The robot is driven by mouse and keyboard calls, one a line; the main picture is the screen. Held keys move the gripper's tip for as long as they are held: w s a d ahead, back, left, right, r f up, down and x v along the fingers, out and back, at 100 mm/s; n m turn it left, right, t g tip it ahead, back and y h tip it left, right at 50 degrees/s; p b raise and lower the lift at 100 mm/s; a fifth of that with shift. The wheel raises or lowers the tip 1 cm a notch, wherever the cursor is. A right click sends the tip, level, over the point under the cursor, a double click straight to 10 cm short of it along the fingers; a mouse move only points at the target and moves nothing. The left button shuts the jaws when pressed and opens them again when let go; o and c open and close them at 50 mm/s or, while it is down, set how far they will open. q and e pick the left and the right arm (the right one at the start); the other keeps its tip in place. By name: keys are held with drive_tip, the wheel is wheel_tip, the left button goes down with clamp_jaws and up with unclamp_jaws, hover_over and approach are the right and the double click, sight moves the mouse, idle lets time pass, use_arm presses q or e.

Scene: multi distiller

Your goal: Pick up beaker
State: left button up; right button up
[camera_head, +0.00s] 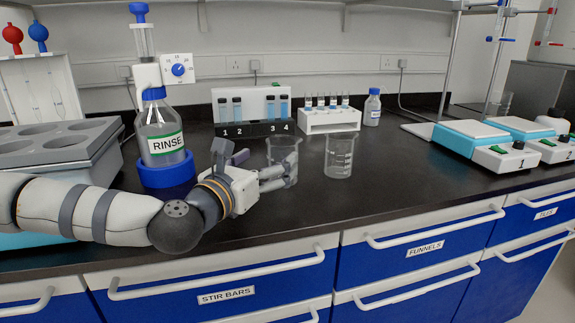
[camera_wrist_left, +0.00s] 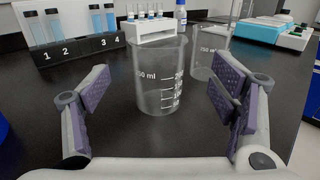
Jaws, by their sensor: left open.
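Two clear, empty glass beakers stand upright on the black bench. The nearer beaker (camera_wrist_left: 160,85) is in the middle of the left wrist view, between and just beyond my open fingers; in the head view this beaker (camera_head: 283,157) is partly hidden by the gripper. A second beaker (camera_head: 340,156) stands to its right, and it also shows in the left wrist view (camera_wrist_left: 208,55). My left gripper (camera_head: 275,178) is open at the nearer beaker, with fingers (camera_wrist_left: 163,105) spread to either side. I cannot see contact. My right gripper is not in view.
Behind stand a numbered vial rack (camera_head: 252,110), a white tube rack (camera_head: 330,121) and a small blue-capped bottle (camera_head: 372,107). A RINSE bottle (camera_head: 162,135) in a blue base stands left of the gripper. Hotplates (camera_head: 474,142) are at the right. Bench right of the second beaker is clear.

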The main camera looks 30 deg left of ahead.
sight(275, 154)
use_arm(q)
drive_tip(key=w, duration=0.4)
drive_tip(key=w+a, duration=0.1)
drive_tip(key=w, duration=0.2)
drive_tip(key=shift+w+f, duration=0.1)
drive_tip(key=shift+f, duration=0.05)
drive_tip(key=shift+a, duration=0.1)
drive_tip(key=c, duration=1.3)
